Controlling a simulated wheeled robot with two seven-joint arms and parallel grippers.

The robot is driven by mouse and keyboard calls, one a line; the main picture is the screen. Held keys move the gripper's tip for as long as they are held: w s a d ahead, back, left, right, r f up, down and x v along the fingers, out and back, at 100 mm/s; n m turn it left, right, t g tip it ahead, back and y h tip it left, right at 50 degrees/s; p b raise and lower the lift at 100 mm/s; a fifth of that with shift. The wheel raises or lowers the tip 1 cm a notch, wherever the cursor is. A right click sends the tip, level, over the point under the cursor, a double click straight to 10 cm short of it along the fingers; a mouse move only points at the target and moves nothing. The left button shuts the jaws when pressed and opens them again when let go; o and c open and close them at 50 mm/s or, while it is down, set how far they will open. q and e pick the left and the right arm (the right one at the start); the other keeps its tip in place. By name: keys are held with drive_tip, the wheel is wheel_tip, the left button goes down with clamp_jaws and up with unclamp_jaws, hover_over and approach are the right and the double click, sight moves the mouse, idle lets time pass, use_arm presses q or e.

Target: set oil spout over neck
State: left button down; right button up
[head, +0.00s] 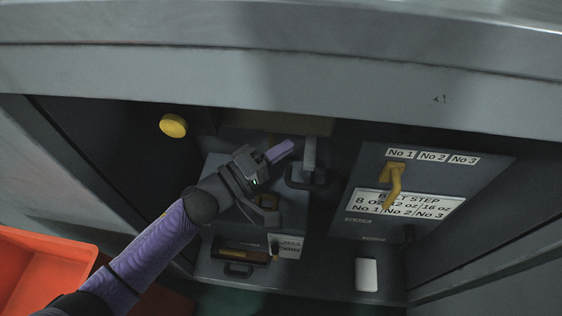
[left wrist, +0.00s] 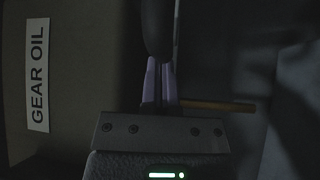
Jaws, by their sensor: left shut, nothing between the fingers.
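My left gripper (head: 284,150) reaches into the machine recess from the left, its purple fingers shut and empty. Its tips are just left of a light grey upright piece (head: 309,152) with a dark handle-like loop (head: 304,183) below; this may be the oil spout, but I cannot be sure. In the left wrist view the closed fingers (left wrist: 160,72) point at a dark rounded bar (left wrist: 157,28); whether they touch it I cannot tell. A "GEAR OIL" label (left wrist: 37,75) is on the brownish surface at left. I cannot make out a neck. My right gripper is not in view.
A yellow knob (head: 173,125) is at upper left. A panel with a yellow lever (head: 393,183) and a step label (head: 425,206) stands at right. A white plate (head: 366,274) lies on the lower ledge. An orange bin (head: 40,275) is at lower left.

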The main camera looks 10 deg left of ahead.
use_arm(q)
drive_tip(key=shift+s+f, duration=0.15)
drive_tip(key=shift+s, duration=0.95)
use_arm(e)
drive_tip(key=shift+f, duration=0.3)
use_arm(q)
drive_tip(key=s+p, duration=0.6)
drive_tip(key=s, duration=0.4)
drive_tip(key=shift+s, duration=0.3)
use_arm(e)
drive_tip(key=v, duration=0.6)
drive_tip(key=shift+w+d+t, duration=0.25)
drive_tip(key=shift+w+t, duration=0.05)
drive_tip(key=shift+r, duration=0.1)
